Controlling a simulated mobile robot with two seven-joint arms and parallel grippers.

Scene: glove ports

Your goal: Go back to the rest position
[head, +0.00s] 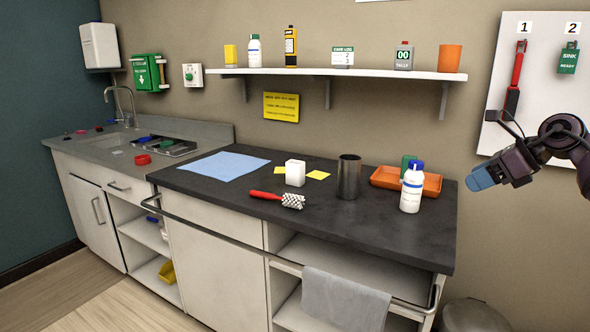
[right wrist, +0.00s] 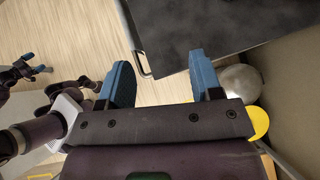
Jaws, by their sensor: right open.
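My right gripper (head: 482,178) is in the head view at the right, raised beside the right end of the dark counter. In the right wrist view its two blue fingers (right wrist: 162,85) are wide apart with nothing between them. It touches nothing. My left gripper is not in the head view; at the left of the right wrist view, dark parts of my own body show.
A shelf (head: 330,73) hangs above. A round bin (head: 470,316) stands right of the counter.

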